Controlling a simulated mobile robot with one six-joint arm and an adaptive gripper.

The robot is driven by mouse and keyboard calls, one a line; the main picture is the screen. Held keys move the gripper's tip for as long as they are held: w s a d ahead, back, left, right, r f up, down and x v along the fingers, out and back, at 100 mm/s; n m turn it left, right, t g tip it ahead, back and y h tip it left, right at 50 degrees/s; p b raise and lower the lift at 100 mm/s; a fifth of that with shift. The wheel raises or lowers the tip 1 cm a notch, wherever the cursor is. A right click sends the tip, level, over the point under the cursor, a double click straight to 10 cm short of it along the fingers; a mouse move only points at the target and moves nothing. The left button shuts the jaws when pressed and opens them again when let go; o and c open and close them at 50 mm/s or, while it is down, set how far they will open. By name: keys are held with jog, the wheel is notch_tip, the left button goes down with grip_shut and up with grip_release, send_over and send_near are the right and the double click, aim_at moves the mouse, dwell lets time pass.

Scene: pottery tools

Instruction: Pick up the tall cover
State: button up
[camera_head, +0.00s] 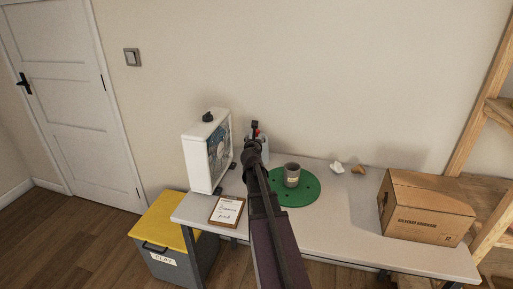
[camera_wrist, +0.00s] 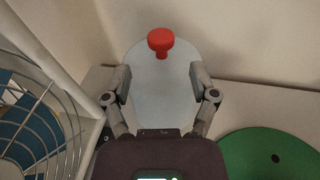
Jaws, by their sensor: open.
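The tall cover (camera_wrist: 160,100) is a pale grey rounded piece with a red knob on top. In the wrist view it stands between the two spread fingers of my gripper (camera_wrist: 161,82); I cannot tell whether they touch it. In the head view the cover (camera_head: 265,150) stands at the back of the table, mostly hidden behind my gripper (camera_head: 254,146) and arm. Its red knob just shows there. The gripper is open and the cover's lower part is hidden.
A white box fan (camera_head: 222,148) stands close on the left. A green round mat (camera_head: 307,190) with a grey-brown cup (camera_head: 291,175) is to the right.

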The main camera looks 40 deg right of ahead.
aim_at(257, 134)
jog(key=shift+w+d, duration=0.25)
jog(key=shift+f+b+x, duration=0.1)
jog(key=shift+b+x, duration=0.2)
jog(key=shift+x, duration=1)
jog(key=shift+f+b+x, duration=0.15)
jog(key=shift+b+x, duration=0.15)
jog(key=shift+x, duration=1)
grip_shut()
